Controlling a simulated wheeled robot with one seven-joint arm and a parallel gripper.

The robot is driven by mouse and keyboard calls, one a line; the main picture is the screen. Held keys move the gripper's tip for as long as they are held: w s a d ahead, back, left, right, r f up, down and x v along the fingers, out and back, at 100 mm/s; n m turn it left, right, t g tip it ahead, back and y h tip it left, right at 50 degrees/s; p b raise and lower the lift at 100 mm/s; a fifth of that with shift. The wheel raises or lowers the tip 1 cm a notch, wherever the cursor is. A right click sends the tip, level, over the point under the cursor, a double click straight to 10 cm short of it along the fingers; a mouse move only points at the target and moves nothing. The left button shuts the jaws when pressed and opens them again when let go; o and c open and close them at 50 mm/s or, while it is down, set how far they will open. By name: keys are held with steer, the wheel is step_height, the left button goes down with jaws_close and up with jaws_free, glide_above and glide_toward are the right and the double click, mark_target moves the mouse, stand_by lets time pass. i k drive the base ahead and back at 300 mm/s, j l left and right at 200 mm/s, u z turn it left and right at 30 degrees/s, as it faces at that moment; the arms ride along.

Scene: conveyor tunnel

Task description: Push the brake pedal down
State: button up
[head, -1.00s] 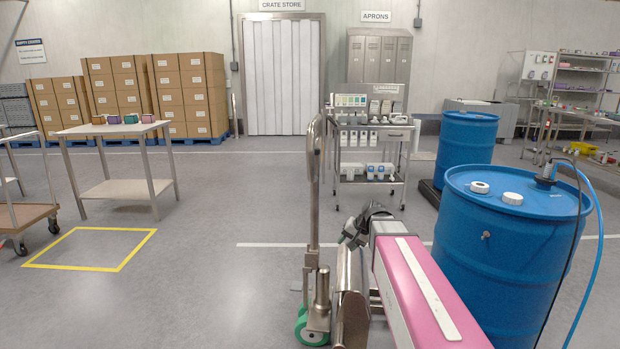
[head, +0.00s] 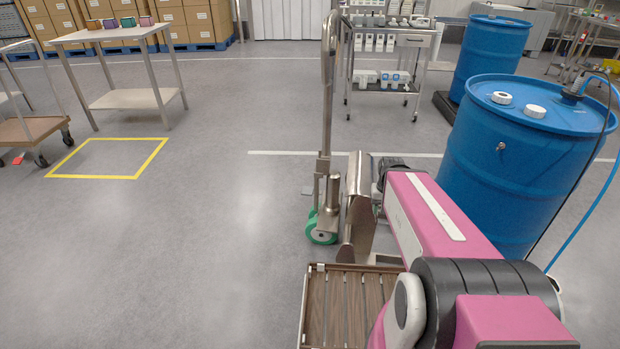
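A small red tab (head: 18,159), possibly a pedal, shows low by a caster of the wooden-deck trolley (head: 28,130) at the far left. A small flat grey tab (head: 307,190) lies beside the green wheel (head: 321,228) under the upright steel handle (head: 326,95). I cannot tell which of these, if either, is the brake pedal, or whether it is up or down. My pink arm reaches forward from the lower right, towards the steel handle. A dark joint shows at its far end; I cannot make out my gripper's fingers.
A brown slatted deck (head: 345,310) lies close in front, left of my arm. A blue drum (head: 505,165) stands close on its right, with a blue hose. A steel table (head: 100,40) stands behind a yellow floor square (head: 105,158). The floor at centre left is clear.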

mark_target(307, 191)
steer(key=j+z, duration=0.3)
steer(key=z, duration=0.15)
steer(key=k+j+z, duration=0.15)
steer(key=z, duration=0.25)
steer(key=k+j+z, duration=0.15)
steer(key=j+z, duration=0.15)
steer(key=z, duration=0.15)
steer(key=j+z, duration=0.15)
steer(key=z, duration=0.35)
steer(key=k+j+z, duration=0.15)
steer(key=z, duration=0.35)
steer(key=k+j+z, duration=0.1)
steer(key=z, duration=0.4)
steer(key=k+z, duration=0.15)
steer(key=z, duration=0.35)
steer(key=k+j+z, duration=0.15)
steer(key=z, duration=0.3)
steer(key=k+j+z, duration=0.1)
steer(key=k+z, duration=0.15)
steer(key=z, duration=0.2)
steer(key=k+j+u, duration=0.2)
steer(key=k, duration=0.15)
steer(key=k+j+u, duration=0.35)
steer(key=u, duration=0.25)
steer(key=k+j+u, duration=0.15)
steer(key=u, duration=0.25)
steer(key=k+j+u, duration=0.1)
steer(key=u, duration=0.35)
steer(key=j+u, duration=1.15)
steer(key=k+l, duration=0.05)
